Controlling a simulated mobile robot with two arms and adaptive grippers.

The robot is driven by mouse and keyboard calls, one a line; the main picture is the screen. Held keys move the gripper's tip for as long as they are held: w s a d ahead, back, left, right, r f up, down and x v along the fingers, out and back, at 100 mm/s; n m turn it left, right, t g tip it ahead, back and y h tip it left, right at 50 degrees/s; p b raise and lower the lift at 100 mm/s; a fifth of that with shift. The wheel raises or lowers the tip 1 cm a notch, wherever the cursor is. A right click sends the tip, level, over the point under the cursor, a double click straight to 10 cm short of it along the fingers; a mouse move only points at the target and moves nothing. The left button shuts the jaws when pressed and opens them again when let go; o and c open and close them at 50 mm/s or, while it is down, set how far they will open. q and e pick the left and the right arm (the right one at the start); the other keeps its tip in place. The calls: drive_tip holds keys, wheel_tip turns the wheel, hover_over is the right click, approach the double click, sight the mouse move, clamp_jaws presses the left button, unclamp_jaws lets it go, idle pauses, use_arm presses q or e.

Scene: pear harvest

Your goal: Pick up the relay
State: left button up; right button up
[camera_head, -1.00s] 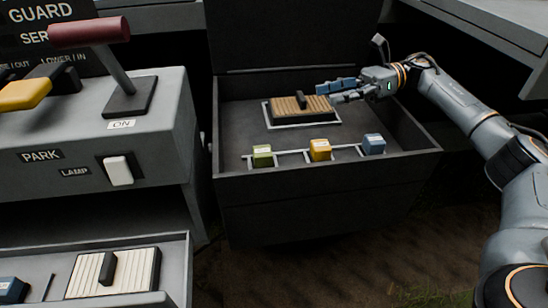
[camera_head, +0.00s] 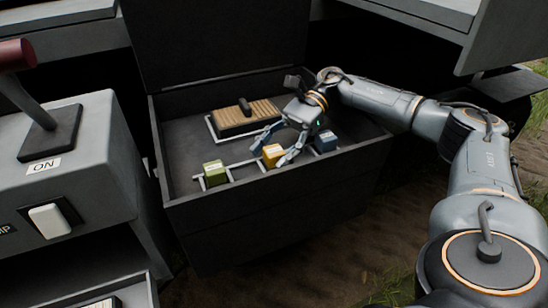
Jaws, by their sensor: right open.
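Three small blocks stand in a row in white-framed slots along the front of an open dark box: a green block (camera_head: 215,173), a yellow block (camera_head: 272,156) and a blue block (camera_head: 326,142). I cannot tell which of them is the relay. My right gripper (camera_head: 269,149) is open and points down over the yellow block. Its fingers show on either side of that block, partly in front of it. I cannot tell whether they touch it. My left gripper is not in view.
The dark box (camera_head: 250,205) has raised walls and a lid standing up behind. A ribbed tan block with a black handle (camera_head: 245,116) lies in a white frame behind the row. A grey console (camera_head: 85,150) with a lever and a white switch stands at left.

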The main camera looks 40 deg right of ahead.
sight(267, 158)
drive_tip(key=x, duration=0.3)
drive_tip(key=shift+a+f, duration=0.1)
drive_tip(key=shift+a, duration=0.1)
drive_tip(key=shift+c, duration=0.2)
drive_tip(key=c, duration=1.1)
drive_tip(key=shift+c, duration=0.3)
